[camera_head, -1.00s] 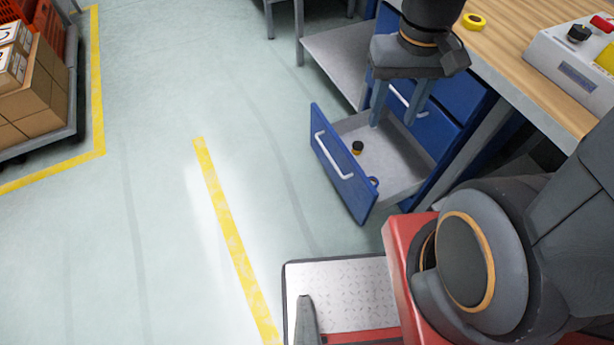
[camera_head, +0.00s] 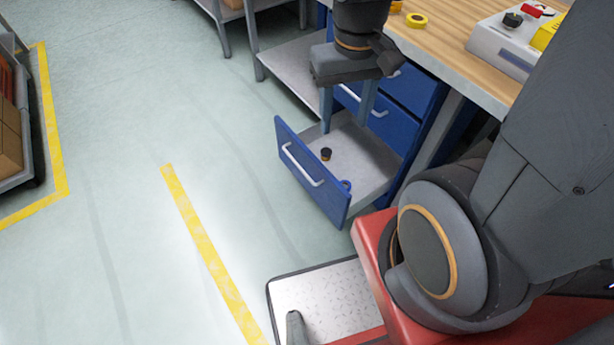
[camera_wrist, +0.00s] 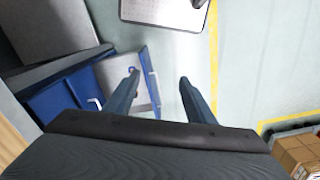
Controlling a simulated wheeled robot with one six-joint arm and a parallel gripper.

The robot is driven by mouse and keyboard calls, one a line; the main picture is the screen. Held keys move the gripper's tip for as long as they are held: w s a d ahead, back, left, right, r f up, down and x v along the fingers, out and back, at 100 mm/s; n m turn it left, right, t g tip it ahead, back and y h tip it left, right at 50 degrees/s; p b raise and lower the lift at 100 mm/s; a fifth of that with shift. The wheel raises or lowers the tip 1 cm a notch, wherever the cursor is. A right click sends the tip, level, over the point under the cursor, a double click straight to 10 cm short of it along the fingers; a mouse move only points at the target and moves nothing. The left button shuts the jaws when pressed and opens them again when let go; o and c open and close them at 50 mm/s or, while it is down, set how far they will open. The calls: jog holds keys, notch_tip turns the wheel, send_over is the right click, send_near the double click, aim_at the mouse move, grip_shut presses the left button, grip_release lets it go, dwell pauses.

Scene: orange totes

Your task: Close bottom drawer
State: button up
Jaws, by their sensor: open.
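The bottom drawer stands pulled out of the blue cabinet, its blue front (camera_head: 312,175) with a white handle (camera_head: 301,165) facing left. Its grey inside holds a small black and yellow object (camera_head: 326,154) and a small blue ring (camera_head: 346,184). My gripper (camera_head: 344,124) points down with its two fingers apart and empty. In the head view it overlaps the back part of the drawer; I cannot tell its height or any contact. In the wrist view the drawer front (camera_wrist: 151,82) shows between the fingers of my gripper (camera_wrist: 159,77), farther off.
The drawers above (camera_head: 382,118) look shut. A wooden worktop (camera_head: 440,45) with a yellow tape roll (camera_head: 417,20) and a control box (camera_head: 503,45) lies above the cabinet. A grey shelf (camera_head: 290,70) stands behind the drawer. The floor left of the drawer is clear.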

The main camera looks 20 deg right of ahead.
jog(key=w+f+n+b, duration=0.2)
jog(key=f, duration=0.1)
jog(key=w+a+f+n+g+h+b, duration=0.1)
jog(key=w+f, duration=0.1)
jog(key=shift+a+f, duration=0.1)
jog(key=shift+f, duration=0.05)
jog(key=c, duration=1.1)
jog(key=w+a+f+n+h+b, duration=0.1)
jog(key=w+f+n+b, duration=0.1)
jog(key=w+f, duration=0.1)
jog(key=w+a+f+n+h+b, duration=0.1)
jog(key=w+f+n+b, duration=0.1)
jog(key=w+f+n, duration=0.1)
jog(key=w+a+f+n+h+b, duration=0.1)
jog(key=w+f+n, duration=0.1)
jog(key=f, duration=0.3)
jog(key=shift+w+a+f+n+h+b, duration=0.2)
jog(key=shift+w+n+h+b, duration=0.1)
jog(key=shift+w+n+b, duration=0.15)
grip_shut()
jog(key=w+a+f+n+t+h+b, duration=0.2)
jog(key=w+a+f+n+b, duration=0.3)
jog(key=f, duration=0.5)
jog(key=w+a+f+n+t+h+b, duration=0.2)
jog(key=w+a+f+n+b, duration=0.1)
jog(key=w+a+f+n, duration=0.5)
jog(key=m, duration=0.2)
send_near(301, 149)
jog(key=shift+b+x, duration=0.4)
jog(key=shift+x, duration=2.45)
